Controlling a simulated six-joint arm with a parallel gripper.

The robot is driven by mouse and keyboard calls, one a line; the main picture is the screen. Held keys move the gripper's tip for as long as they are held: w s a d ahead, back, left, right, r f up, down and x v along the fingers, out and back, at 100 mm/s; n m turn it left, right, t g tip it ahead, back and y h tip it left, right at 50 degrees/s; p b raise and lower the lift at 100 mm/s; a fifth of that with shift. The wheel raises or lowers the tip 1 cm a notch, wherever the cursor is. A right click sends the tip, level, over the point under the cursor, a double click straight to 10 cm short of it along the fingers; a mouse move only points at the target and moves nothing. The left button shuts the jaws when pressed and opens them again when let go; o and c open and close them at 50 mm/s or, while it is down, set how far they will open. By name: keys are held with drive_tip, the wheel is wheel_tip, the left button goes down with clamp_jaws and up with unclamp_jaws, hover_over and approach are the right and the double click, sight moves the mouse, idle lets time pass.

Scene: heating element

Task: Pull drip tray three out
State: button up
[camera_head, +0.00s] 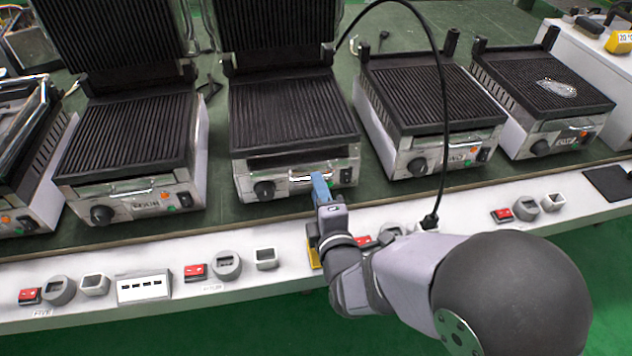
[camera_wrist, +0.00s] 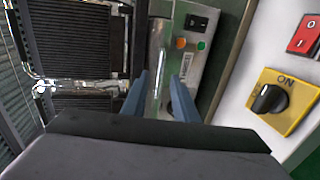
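The drip tray is in the front of the middle grill (camera_head: 290,110). Its silver handle (camera_head: 300,179) shows in the head view, partly covered by my gripper (camera_head: 319,178). In the wrist view my gripper (camera_wrist: 159,76) has its two blue fingers apart. The bright handle bar (camera_wrist: 159,68) lies between the fingers, running nearly along them, with a visible gap on each side. The tray sits in the grill front, and its inside is hidden. I cannot tell whether a finger touches the handle.
Other grills stand on both sides, including one on the left (camera_head: 130,140) and one on the right (camera_head: 430,95). A yellow switch plate (camera_wrist: 281,100) is near my gripper. A black cable (camera_head: 443,110) arcs overhead.

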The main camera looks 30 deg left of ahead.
drive_tip(key=shift+x, duration=1.6)
drive_tip(key=shift+c, duration=0.5)
clamp_jaws()
